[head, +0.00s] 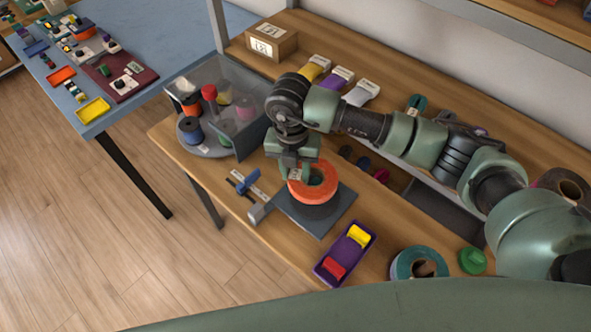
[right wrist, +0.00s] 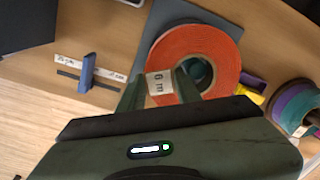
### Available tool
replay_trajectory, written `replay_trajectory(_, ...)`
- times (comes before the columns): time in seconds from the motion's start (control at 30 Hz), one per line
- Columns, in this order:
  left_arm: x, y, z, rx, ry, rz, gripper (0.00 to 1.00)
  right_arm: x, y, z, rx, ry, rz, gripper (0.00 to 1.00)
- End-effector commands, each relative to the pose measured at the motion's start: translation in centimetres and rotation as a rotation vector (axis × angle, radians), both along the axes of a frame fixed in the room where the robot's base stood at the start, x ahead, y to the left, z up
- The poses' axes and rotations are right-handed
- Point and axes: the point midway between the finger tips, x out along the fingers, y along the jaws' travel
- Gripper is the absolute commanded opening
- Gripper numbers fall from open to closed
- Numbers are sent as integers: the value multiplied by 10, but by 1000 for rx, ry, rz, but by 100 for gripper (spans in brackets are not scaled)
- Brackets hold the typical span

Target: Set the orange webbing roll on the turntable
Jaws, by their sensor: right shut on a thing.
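The orange webbing roll (head: 327,191) is a flat ring with a white "6 m" label. My right gripper (head: 297,174) is shut on its rim, one finger inside the hole and one outside; in the right wrist view the fingers (right wrist: 158,92) straddle the label on the roll (right wrist: 208,43). The roll is over a dark round piece (head: 318,211) on a dark square plate (head: 338,213); I cannot tell whether it touches. A grey round turntable (head: 215,151) with several spools is at the left, partly behind a clear panel. My left gripper is not in view.
A purple tray (head: 330,268) with yellow and red pieces, a teal roll (head: 402,264) and a green knob-like object (head: 472,261) are in front. A cardboard box (head: 271,43) stands at the back.

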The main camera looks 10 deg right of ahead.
Motion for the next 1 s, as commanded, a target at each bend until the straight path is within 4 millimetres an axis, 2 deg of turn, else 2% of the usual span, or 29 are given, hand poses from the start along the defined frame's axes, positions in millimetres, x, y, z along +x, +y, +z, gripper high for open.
replay_trajectory(1.0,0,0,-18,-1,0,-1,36,0,0,-21,0,0,0,0)
